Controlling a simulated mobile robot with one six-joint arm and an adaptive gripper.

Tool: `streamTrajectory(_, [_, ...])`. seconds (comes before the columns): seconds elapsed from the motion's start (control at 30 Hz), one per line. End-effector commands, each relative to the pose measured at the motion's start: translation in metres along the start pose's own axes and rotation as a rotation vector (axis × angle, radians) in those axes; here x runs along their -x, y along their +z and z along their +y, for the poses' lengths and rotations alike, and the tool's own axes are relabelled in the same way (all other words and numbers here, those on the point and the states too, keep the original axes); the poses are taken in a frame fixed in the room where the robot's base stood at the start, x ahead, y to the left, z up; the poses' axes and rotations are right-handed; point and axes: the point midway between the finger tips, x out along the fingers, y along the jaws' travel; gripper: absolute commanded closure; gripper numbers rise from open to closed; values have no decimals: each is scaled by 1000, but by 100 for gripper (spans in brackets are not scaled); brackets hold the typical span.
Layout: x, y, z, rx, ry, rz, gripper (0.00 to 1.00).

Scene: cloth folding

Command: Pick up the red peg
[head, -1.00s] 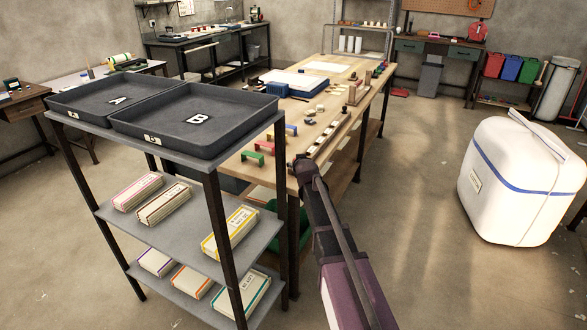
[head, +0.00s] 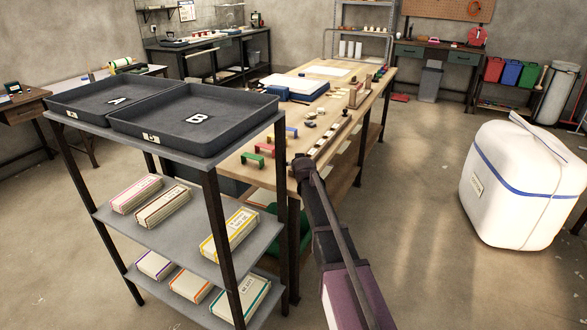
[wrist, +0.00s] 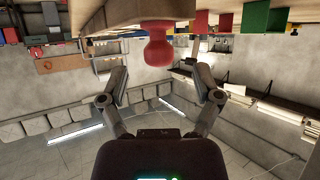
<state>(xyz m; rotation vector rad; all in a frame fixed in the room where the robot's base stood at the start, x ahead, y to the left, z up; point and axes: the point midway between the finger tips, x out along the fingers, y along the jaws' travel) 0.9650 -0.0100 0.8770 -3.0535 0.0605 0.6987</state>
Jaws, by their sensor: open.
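The red peg (wrist: 157,45) has a rounded knob and shows at the top middle of the wrist view, against a pale wooden surface. My gripper (wrist: 161,76) is open and empty in that view, one finger on each side of the picture's middle. The peg's knob lies above and between the fingertips, and I see no contact. In the head view my gripper (head: 303,163) is at the near right edge of the wooden table (head: 232,163). I cannot make out the red peg there.
Red and green blocks (wrist: 255,17) line the top right of the wrist view. In the head view a green arch (head: 252,159) and other coloured arches stand on the table. A shelf with trays A and B (head: 262,100) is at left. A white case (head: 520,190) is at right.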

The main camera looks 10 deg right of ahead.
Motion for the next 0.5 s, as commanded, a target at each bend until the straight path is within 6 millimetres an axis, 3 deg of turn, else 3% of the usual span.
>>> streamTrajectory(0.2, [-28,0,1,0,0,0,18])
streamTrajectory(0.5, [-33,-1,1,0,0,0,18])
